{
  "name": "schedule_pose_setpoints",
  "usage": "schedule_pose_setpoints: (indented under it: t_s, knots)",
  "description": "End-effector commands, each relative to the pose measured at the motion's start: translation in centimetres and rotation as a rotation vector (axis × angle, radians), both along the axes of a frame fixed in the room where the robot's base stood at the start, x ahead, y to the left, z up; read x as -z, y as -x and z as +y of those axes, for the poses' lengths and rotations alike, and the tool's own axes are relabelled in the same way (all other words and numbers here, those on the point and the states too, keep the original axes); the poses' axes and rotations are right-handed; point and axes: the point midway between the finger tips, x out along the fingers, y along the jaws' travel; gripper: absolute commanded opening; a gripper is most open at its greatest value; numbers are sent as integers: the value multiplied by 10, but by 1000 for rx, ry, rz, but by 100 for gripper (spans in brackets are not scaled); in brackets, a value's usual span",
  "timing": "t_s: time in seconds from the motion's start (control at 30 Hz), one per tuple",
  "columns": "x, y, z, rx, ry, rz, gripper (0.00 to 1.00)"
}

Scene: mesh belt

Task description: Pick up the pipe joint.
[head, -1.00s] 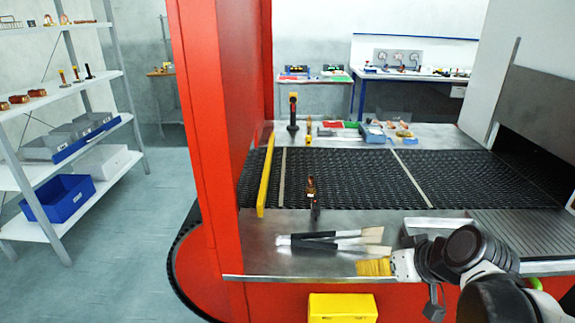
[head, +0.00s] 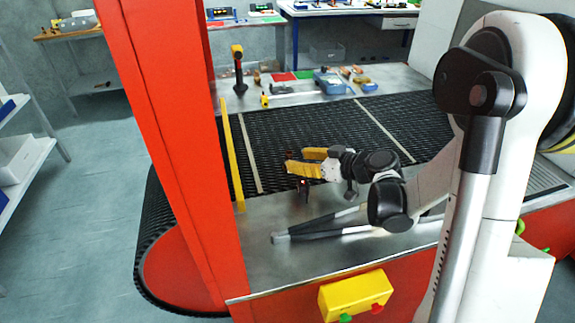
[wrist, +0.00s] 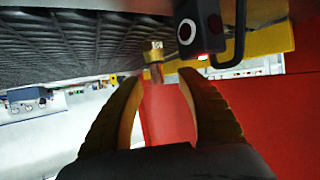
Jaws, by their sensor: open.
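My gripper (head: 296,160) reaches left over the near edge of the mesh belt (head: 375,147), its yellow fingers apart. In the wrist view my gripper (wrist: 160,78) is open, and the pipe joint (wrist: 153,72) shows ahead, in the gap near the fingertips. It is a narrow copper piece with a brass-coloured end, and appears closer to the left finger. I cannot tell whether a finger touches it. In the head view the fingers largely hide it.
A small black device (wrist: 198,30) with a round lens stands close beside the joint; it also shows below the fingers in the head view (head: 303,190). A yellow rail (head: 232,150) and red post (head: 175,130) stand to the left.

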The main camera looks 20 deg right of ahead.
Motion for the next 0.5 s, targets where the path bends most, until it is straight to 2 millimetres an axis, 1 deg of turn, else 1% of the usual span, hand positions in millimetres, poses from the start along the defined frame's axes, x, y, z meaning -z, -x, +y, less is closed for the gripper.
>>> schedule_pose_setpoints:
  t_s: [0.17,0.33,0.4,0.5]
  knots:
    - [8,-14,6,-2,-1,0,45]
    - [19,-36,19,-3,0,0,45]
    - [21,-41,21,-1,0,0,45]
    - [20,-43,22,0,-1,1,45]
